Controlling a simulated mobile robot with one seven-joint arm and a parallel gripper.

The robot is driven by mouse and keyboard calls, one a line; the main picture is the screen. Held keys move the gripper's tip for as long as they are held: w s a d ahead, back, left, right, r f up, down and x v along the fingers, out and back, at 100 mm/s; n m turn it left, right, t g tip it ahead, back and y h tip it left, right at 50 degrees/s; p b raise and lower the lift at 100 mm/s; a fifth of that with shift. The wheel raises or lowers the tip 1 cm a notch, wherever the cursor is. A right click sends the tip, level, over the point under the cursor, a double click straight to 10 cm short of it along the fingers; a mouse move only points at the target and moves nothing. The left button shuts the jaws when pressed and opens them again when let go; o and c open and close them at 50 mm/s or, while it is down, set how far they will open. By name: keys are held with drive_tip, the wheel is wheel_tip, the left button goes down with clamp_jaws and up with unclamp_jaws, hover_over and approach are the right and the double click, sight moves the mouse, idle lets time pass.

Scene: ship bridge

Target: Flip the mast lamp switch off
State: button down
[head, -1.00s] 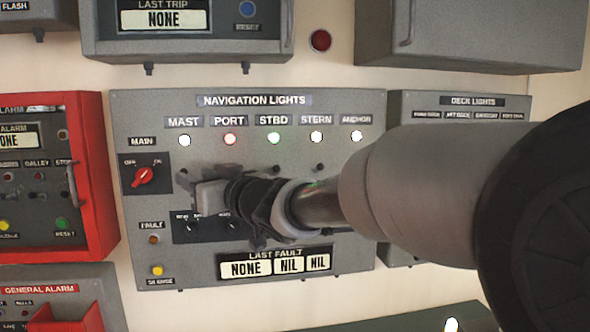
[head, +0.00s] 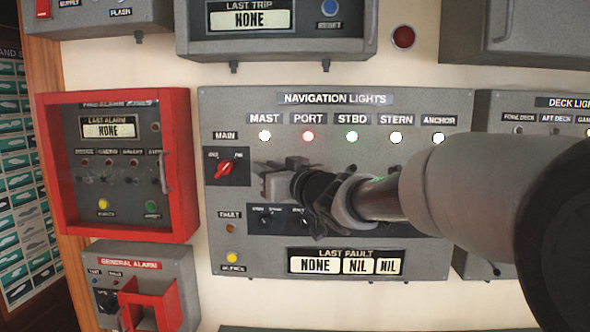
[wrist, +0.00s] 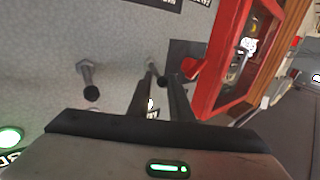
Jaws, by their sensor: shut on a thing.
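The grey NAVIGATION LIGHTS panel (head: 440,240) faces me in the head view, with its mast lamp (head: 265,136) lit white at the top left. My gripper (head: 275,178) is at the panel below that lamp and hides much of the switch row. In the wrist view my gripper (wrist: 160,90) has its dark fingers close together around the mast lamp switch (wrist: 153,69), a small metal toggle near the red main knob (wrist: 191,67). The fingers are shut on it. Which way the lever points cannot be told.
Another toggle (wrist: 88,80) stands close to the fingers. The port (head: 308,136), starboard (head: 352,137), stern (head: 396,137) and anchor (head: 438,138) lamps are lit. A red-framed alarm box (head: 180,205) projects at the left.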

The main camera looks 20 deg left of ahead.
drive_tip(key=shift+f, duration=0.15)
wheel_tip(320, 180, down, 4)
drive_tip(key=n+t+y+b, duration=0.1)
drive_tip(key=n+y+b, duration=0.5)
drive_tip(key=b, duration=1.8)
drive_tip(key=shift+w+a+n+y+b, duration=0.1)
drive_tip(key=shift+n+y+b, duration=0.25)
drive_tip(key=shift+n+y, duration=0.05)
drive_tip(key=c, duration=1.7)
unclamp_jaws()
drive_tip(key=shift+o, duration=0.2)
